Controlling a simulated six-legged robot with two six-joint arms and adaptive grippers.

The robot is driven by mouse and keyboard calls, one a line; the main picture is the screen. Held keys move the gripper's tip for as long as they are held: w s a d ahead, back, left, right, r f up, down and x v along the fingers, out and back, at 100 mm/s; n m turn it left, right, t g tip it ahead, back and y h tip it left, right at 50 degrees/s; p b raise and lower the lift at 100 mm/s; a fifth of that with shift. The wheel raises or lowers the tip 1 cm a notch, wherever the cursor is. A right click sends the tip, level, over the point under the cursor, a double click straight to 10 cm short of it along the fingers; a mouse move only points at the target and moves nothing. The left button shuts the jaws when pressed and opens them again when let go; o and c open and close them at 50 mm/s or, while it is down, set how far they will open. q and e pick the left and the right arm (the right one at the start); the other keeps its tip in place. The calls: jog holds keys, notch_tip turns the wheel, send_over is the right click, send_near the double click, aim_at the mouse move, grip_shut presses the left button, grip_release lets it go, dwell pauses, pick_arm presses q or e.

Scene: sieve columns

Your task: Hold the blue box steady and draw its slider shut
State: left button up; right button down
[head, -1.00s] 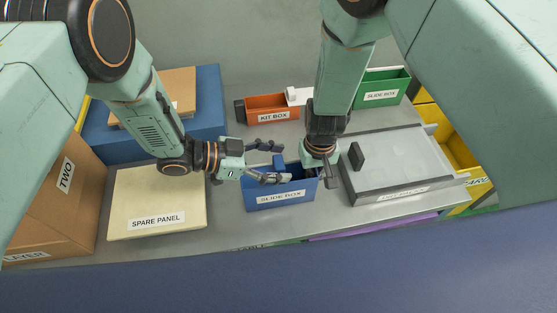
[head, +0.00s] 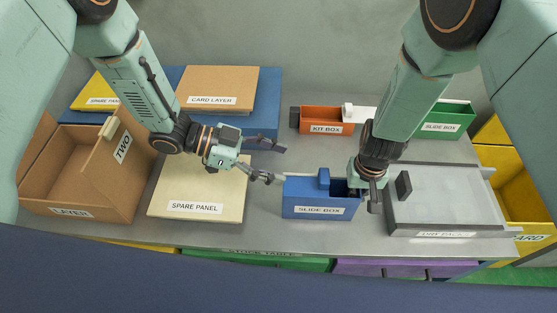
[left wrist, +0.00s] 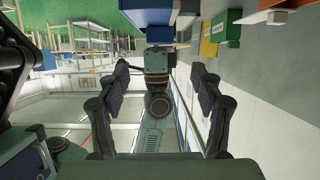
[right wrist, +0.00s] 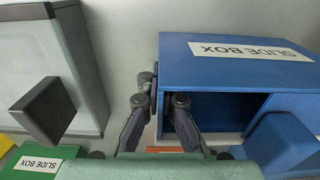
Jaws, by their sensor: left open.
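The blue slide box (head: 320,212) stands upright near the front of the table. Its slider carries a raised blue knob (head: 324,179), and a dark opening shows at the box's right end. My right gripper (head: 368,195) is at that right end. In the right wrist view its fingers (right wrist: 161,110) straddle the end wall of the blue box (right wrist: 230,75), one inside the opening and one outside, close together. The slider's knob (right wrist: 283,143) shows there too. My left gripper (head: 279,164) is open and empty, just left of the box. In the left wrist view its fingers (left wrist: 160,85) are wide apart.
A grey lidded box (head: 450,195) stands close to the right. The spare panel (head: 198,190) lies to the left. An orange kit box (head: 322,120) and a green slide box (head: 445,118) stand behind. The table's front edge is just before the blue box.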

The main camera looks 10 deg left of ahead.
aim_at(319, 178)
pick_arm(q)
jog(key=shift+c, duration=0.4)
